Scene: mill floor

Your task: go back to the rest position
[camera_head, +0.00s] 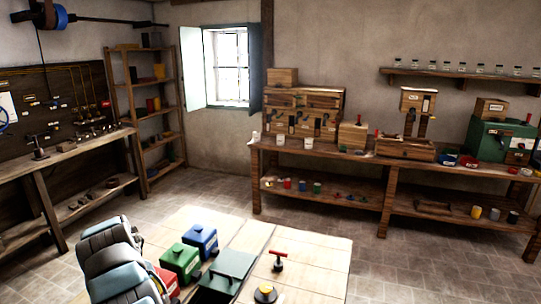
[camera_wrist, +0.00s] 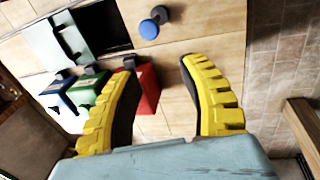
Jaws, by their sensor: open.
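My gripper (camera_wrist: 161,64) shows in the wrist view with its two yellow, black-padded fingers apart and nothing between them. It is above a pale wooden table (camera_wrist: 210,30). A red box (camera_wrist: 148,92) lies below, partly hidden by the left finger. In the head view my grey arm is at the lower left, over the near table (camera_head: 325,262), and hides part of the red box (camera_head: 168,281). The fingers cannot be made out in that view.
A green box (camera_head: 180,260), a blue box (camera_head: 201,240) and a dark green lid (camera_head: 229,268) are on the near table. A red-handled piece (camera_head: 278,261) and a yellow-topped piece (camera_head: 265,294) stand to the right. A workbench (camera_head: 330,155) lines the back wall.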

